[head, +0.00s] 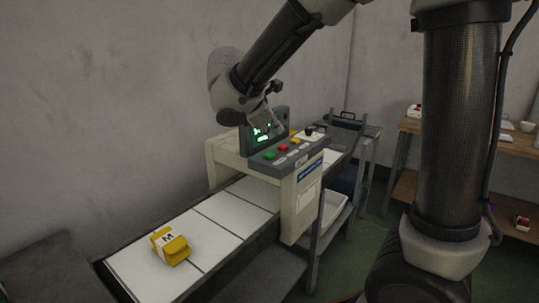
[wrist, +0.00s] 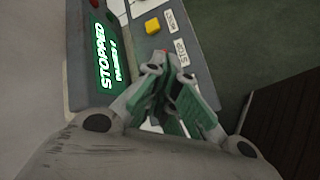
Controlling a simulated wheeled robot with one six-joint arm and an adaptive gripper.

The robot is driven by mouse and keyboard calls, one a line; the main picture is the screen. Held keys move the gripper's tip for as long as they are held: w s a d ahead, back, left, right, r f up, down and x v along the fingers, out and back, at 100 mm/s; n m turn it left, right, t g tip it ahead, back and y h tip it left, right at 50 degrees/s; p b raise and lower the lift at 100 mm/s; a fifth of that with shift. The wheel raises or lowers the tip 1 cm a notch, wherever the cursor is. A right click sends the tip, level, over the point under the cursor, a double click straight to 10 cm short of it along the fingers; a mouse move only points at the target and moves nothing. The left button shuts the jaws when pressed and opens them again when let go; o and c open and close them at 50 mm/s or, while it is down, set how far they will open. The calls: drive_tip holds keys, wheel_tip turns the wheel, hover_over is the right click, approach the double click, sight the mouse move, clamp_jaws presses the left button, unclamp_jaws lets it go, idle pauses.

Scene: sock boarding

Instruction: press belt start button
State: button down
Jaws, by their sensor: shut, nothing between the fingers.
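The control panel (head: 290,152) sits on the pale machine housing over the belt. In the head view, a green button (head: 270,155), a red button (head: 283,148) and a yellow button line its sloped face. The yellow button (wrist: 152,26) also shows in the wrist view, beyond my fingertips. The fingers hide part of the row, including the green button in the wrist view. I cannot tell if they touch the panel.
The white belt (head: 210,232) runs under the housing, with a yellow package (head: 171,247) marked M near its front end. A white bin (head: 332,211) stands beneath the machine on the right. A wooden shelf (head: 480,134) stands at the right, with green floor between.

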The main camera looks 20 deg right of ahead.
sight(273, 155)
drive_tip(key=shift+f, duration=1.6)
drive_tip(key=shift+f, duration=0.4)
